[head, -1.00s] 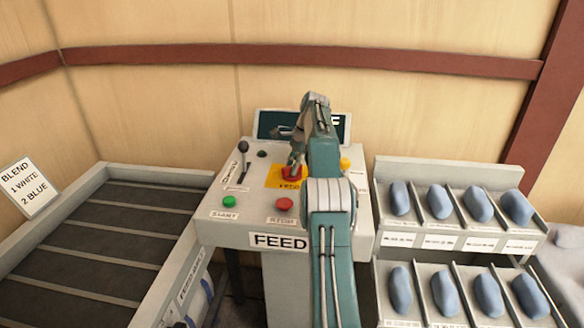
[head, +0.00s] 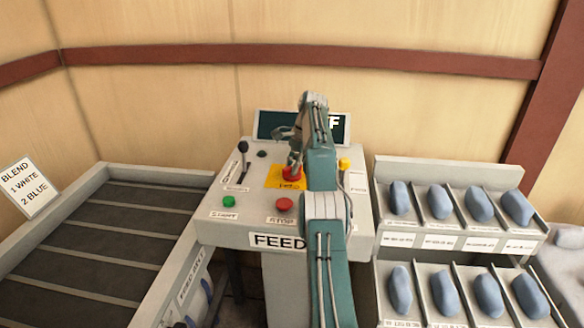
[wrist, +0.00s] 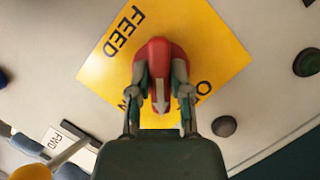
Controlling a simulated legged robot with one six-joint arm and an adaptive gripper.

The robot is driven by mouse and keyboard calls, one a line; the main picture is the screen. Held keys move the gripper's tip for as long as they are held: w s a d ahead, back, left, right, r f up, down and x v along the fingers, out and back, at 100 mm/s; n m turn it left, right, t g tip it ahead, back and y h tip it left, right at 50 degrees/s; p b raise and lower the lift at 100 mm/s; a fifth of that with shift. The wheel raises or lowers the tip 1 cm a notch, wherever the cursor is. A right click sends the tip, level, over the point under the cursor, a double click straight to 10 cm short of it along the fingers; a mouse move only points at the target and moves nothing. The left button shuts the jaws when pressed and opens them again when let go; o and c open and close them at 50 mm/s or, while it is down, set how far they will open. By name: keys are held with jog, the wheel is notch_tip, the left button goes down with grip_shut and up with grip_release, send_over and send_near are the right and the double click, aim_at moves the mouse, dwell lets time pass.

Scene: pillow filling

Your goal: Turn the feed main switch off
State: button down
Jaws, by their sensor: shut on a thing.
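The feed main switch is a red rotary knob (head: 291,173) on a yellow plate (head: 273,181) on the FEED panel. In the wrist view the red knob (wrist: 158,52) sits on the yellow plate (wrist: 215,55), with FEED printed at upper left. A pale pointer on the knob points toward the bottom, between partly hidden letters. My gripper (head: 295,156) is above the knob. In the wrist view my gripper (wrist: 160,80) has its fingers on both sides of the knob, shut on it.
Green (head: 229,201) and red (head: 284,204) buttons sit at the panel's front. A black-knobbed lever (head: 243,160) stands left, a yellow knob (head: 345,163) right. A dark screen (head: 272,125) is behind, partly hidden. A conveyor (head: 85,245) lies left, bins of blue pillows (head: 440,202) right.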

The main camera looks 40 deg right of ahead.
jog(key=shift+f, duration=0.1)
jog(key=c, duration=0.6)
grip_release()
jog(key=shift+w, duration=0.1)
jog(key=shift+o, duration=0.2)
jog(key=shift+m, duration=0.3)
